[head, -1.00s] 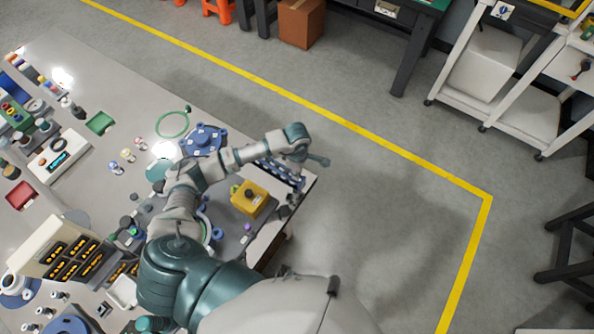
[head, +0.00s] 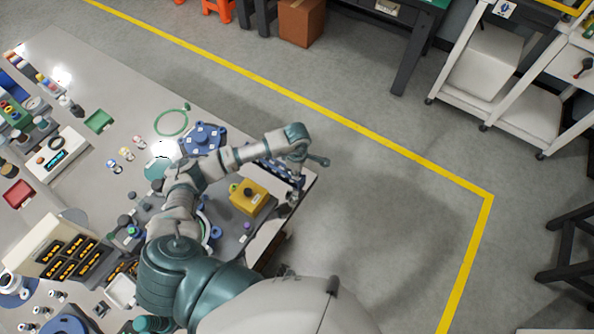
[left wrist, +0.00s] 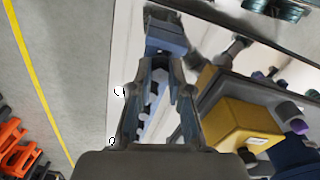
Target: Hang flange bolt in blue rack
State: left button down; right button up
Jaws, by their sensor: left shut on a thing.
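My left gripper (head: 294,190) is at the table's right corner in the head view, under the bent wrist, small and partly hidden. It is right beside the blue rack (head: 277,170), which stands along the table edge. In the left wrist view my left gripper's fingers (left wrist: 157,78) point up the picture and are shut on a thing. The flange bolt cannot be made out clearly between them. The blue rack (left wrist: 164,37) shows just past and between the fingertips. Whether the bolt touches the rack cannot be told. My right gripper is not in view.
A yellow box with a dark button (head: 248,199) stands close to the rack and also shows in the left wrist view (left wrist: 240,122). A blue flanged part (head: 203,138) lies farther back. The floor (head: 400,230) right of the table is free.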

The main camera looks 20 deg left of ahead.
pick_arm(q)
jog(key=shift+f, duration=0.15)
dwell(0.3)
jog(key=c, duration=1)
grip_release()
notch_tip(320, 180, up, 9)
jog(key=p, duration=0.5)
